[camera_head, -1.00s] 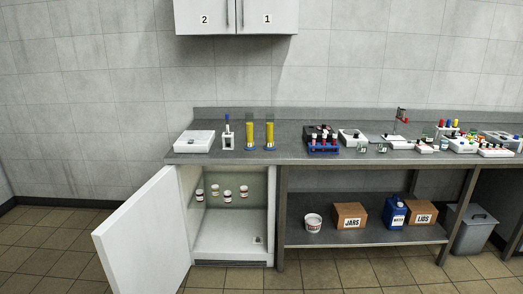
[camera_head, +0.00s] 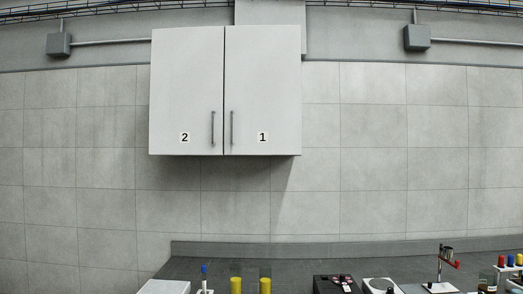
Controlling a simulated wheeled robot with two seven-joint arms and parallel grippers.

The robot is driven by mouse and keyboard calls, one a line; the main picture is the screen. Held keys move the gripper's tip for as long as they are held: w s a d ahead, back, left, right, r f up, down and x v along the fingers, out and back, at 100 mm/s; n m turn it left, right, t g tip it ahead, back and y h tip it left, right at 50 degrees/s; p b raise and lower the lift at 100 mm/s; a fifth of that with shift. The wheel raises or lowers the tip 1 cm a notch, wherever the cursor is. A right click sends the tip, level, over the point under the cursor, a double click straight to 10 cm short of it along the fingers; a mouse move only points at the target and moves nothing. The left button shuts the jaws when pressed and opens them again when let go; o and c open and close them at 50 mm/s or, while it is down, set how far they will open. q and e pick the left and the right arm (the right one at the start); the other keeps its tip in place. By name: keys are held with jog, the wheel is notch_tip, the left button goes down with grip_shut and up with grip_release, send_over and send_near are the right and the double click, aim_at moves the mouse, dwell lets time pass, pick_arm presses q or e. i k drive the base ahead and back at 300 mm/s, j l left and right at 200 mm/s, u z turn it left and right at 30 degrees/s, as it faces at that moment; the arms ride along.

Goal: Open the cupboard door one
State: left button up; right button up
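A white wall cupboard hangs on the tiled wall, above the bench. Its right door, labelled 1 (camera_head: 264,85), is shut, with a vertical grey handle (camera_head: 232,128) near its lower left edge. Its left door, labelled 2 (camera_head: 184,85), is also shut, with a handle (camera_head: 213,128) near its lower right edge. The two handles are close together on either side of the middle seam. Neither of my grippers shows in the head view.
The grey bench top (camera_head: 220,267) runs below the cupboard. The wall beneath the cupboard is clear.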

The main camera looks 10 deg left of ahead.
aim_at(263, 116)
jog(key=i+l+u, duration=0.35)
jog(key=i, duration=0.25)
jog(key=i+l+u, duration=0.4)
jog(key=i, duration=0.2)
jog(key=i+l+u, duration=0.35)
jog(key=i+l, duration=0.15)
jog(key=l, duration=0.15)
